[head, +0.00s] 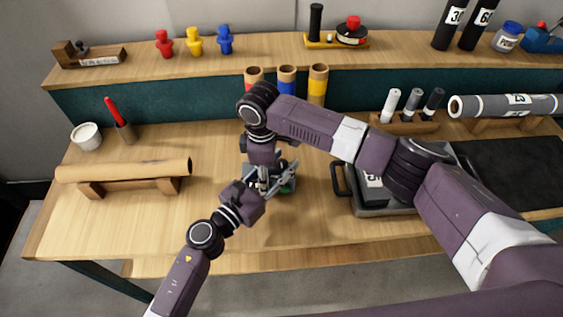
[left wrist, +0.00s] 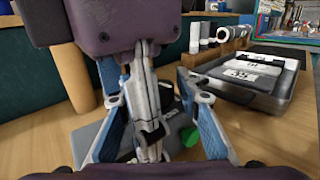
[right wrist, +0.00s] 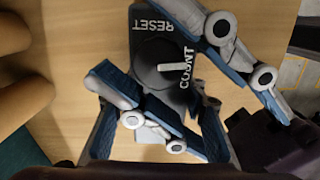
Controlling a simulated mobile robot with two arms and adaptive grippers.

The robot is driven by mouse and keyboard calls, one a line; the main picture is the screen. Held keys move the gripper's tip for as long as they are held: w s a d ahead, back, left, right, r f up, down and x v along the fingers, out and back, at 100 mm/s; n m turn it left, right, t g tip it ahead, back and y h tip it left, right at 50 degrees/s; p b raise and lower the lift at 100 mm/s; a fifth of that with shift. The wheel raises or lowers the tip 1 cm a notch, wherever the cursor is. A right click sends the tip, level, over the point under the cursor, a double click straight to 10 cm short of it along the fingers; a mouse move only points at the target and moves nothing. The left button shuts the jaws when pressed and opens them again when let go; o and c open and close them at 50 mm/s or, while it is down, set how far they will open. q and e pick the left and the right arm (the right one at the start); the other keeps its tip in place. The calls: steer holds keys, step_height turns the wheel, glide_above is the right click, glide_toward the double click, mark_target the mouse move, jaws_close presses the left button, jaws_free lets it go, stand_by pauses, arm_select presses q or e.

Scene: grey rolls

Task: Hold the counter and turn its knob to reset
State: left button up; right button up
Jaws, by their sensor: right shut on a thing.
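The counter is a dark grey device, mostly hidden behind my grippers in the head view. The right wrist view shows the counter's top (right wrist: 141,78) with RESET and COUNT lettering and a dark round knob (right wrist: 155,52) with a white pointer by COUNT. A green part (left wrist: 190,136) shows in the left wrist view. My right gripper (right wrist: 160,110) points down and is shut on the counter's body; the exact contact is partly hidden. My left gripper (left wrist: 150,85) is open, coming in low from the side, its fingers spread over the counter on either side of the knob.
A grey tray (head: 385,208) with dark labelled blocks stands right of the counter. A brown roll on a wooden stand (head: 125,170) lies to the left. Coloured tubes (head: 318,85) and marker pens (head: 411,102) stand behind. The front left tabletop is clear.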

arm_select(q)
steer(key=v, duration=0.7)
steer(key=shift+s+a, duration=0.2)
steer(key=shift+r, duration=0.1)
steer(key=m+g, duration=0.3)
steer(key=g, duration=0.4)
glide_toward(277, 167)
steer(key=x, duration=1)
steer(key=shift+w+r, duration=0.2)
steer(key=shift+w, duration=0.05)
steer(key=shift+c, duration=0.2)
